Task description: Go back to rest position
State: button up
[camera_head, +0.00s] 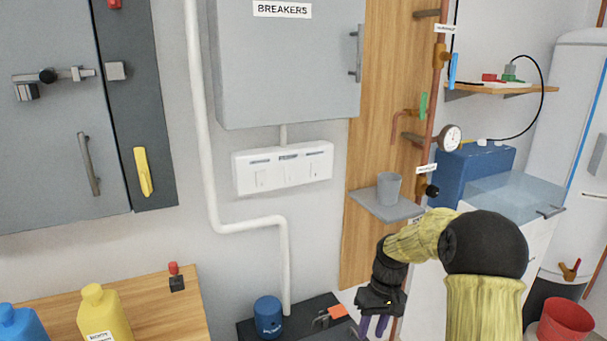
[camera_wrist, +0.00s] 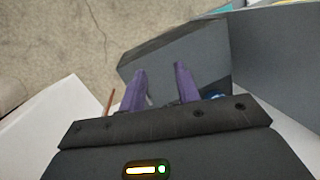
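My gripper (camera_head: 375,325) is low at the right of centre in the head view, at the end of my bent arm. In the wrist view, the two purple fingers of my gripper (camera_wrist: 160,85) stand apart with nothing between them. Behind the fingers in that view is a dark grey surface (camera_wrist: 190,50). In the head view, the fingers are near the dark low bench (camera_head: 250,327), just right of an orange-and-black tool (camera_head: 330,315). I cannot tell how far above or in front of it they are.
A grey cup (camera_head: 389,188) stands on a small grey shelf (camera_head: 375,207) above my gripper. A blue canister (camera_head: 268,318) stands on the dark bench. A breaker box (camera_head: 290,65) and white pipe (camera_head: 203,150) are on the wall. A red bucket (camera_head: 565,322) is at lower right.

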jog(key=s+a+r+m+t+h, duration=0.1)
jog(key=s+r+m+t+h, duration=0.25)
jog(key=s, duration=1.45)
notch_tip(320, 180, up, 24)
jog(key=t+y+p, duration=0.1)
jog(key=p, duration=2.2)
jog(key=shift+r+p, duration=0.25)
jog(key=shift+p, duration=0.05)
jog(key=shift+w+n+y, duration=0.1)
jog(key=shift+n+y, duration=0.15)
